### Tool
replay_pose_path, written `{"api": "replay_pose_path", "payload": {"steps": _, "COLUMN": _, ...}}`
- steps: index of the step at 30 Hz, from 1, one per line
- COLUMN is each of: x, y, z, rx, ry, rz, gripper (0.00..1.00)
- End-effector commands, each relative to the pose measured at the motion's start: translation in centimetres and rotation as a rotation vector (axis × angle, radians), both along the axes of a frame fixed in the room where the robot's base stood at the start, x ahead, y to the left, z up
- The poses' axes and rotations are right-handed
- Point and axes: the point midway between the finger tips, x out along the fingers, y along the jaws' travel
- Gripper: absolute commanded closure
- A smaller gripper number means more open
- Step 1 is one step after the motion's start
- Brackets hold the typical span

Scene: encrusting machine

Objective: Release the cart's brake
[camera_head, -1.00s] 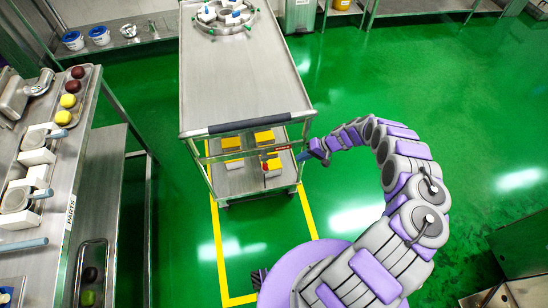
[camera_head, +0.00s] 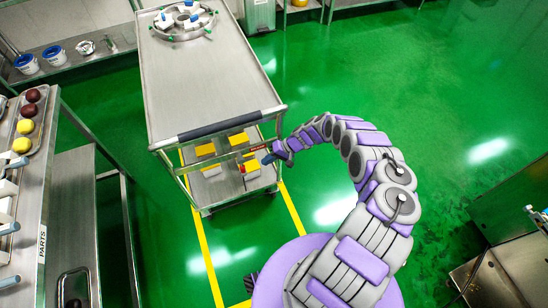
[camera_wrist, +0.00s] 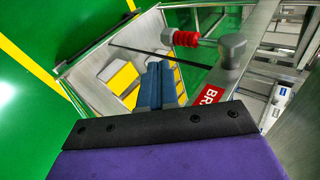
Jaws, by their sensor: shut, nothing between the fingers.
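The cart (camera_head: 205,80) is a steel trolley with a dark push handle (camera_head: 219,125) on its near edge. In the wrist view, a brake lever with a red ribbed part (camera_wrist: 186,38) and a grey knob (camera_wrist: 232,50) sits beside a red label reading "BR" (camera_wrist: 211,93), the rest of it hidden. My gripper (camera_head: 268,158) is at the cart's near right corner, below the push handle. Its blue-grey fingers (camera_wrist: 160,75) are shut and empty. They appear just left of and below the red part, with no clear contact.
Yellow-and-white blocks (camera_head: 206,150) lie on the cart's lower shelf. A round fixture (camera_head: 183,20) stands on its top. A parts table (camera_head: 28,215) is at left. Yellow floor lines (camera_head: 207,262) run under the cart. Green floor at right (camera_head: 420,90) is open.

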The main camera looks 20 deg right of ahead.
Motion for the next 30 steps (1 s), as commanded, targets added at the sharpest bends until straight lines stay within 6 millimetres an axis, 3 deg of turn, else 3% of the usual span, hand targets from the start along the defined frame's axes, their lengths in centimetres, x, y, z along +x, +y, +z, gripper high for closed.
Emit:
{"api": "replay_pose_path", "payload": {"steps": 6, "x": 0.6, "y": 3.2, "z": -3.3, "rx": 0.001, "ry": 0.000, "rz": 0.001, "gripper": 1.00}}
{"api": "replay_pose_path", "payload": {"steps": 13, "x": 1.2, "y": 6.3, "z": -2.9, "rx": 0.000, "ry": 0.001, "rz": 0.001, "gripper": 1.00}}
{"api": "replay_pose_path", "payload": {"steps": 30, "x": 1.0, "y": 6.5, "z": -2.7, "rx": 0.015, "ry": 0.000, "rz": -0.001, "gripper": 1.00}}
